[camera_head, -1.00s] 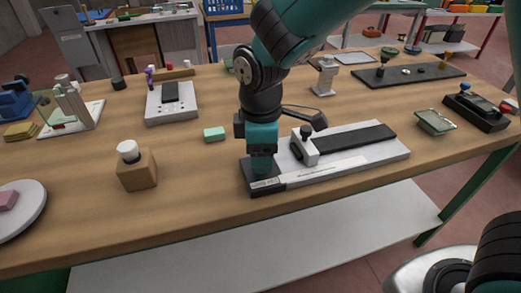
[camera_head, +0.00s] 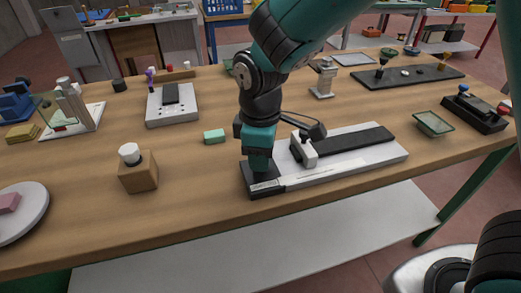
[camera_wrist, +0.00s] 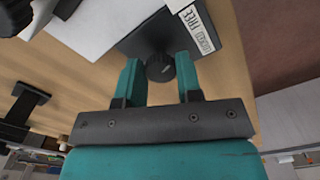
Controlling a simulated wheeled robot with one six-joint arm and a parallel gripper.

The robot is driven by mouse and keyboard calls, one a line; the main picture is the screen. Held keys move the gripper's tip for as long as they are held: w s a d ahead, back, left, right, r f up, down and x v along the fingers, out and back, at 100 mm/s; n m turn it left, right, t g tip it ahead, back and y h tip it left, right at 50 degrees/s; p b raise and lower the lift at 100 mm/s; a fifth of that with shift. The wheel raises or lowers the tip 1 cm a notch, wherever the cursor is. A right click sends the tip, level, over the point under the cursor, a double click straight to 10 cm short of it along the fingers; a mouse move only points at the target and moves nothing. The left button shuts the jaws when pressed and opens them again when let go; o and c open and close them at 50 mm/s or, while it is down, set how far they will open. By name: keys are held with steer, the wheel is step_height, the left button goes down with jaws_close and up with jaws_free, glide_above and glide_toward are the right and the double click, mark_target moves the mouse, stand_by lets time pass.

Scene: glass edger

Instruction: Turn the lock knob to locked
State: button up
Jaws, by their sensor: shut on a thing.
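The lock knob (camera_wrist: 160,67) is a small dark round knob on a dark base plate (camera_wrist: 150,35). A white label (camera_wrist: 195,28) beside it reads locked and free. My gripper (camera_wrist: 157,72) is shut on the knob, with one teal finger on each side. In the head view my gripper (camera_head: 259,165) points down over the dark left end of the long fixture and hides the knob. A faint pale mark shows on the knob, but I cannot tell which word it points to.
The fixture's white plate (camera_head: 372,157) carries a black strip (camera_head: 355,138) and a white clamp block (camera_head: 303,152) just right of my gripper.

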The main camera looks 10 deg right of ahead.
steer(key=m+p, duration=0.2)
steer(key=m, duration=0.3)
steer(key=shift+s+r, duration=0.1)
steer(key=shift+a+m+p, duration=0.15)
steer(key=shift+m+p, duration=0.45)
steer(key=shift+m, duration=1.8)
steer(key=o, duration=0.9)
steer(key=shift+o, duration=0.2)
step_height(320, 180, up, 17)
steer(key=shift+r, duration=0.15)
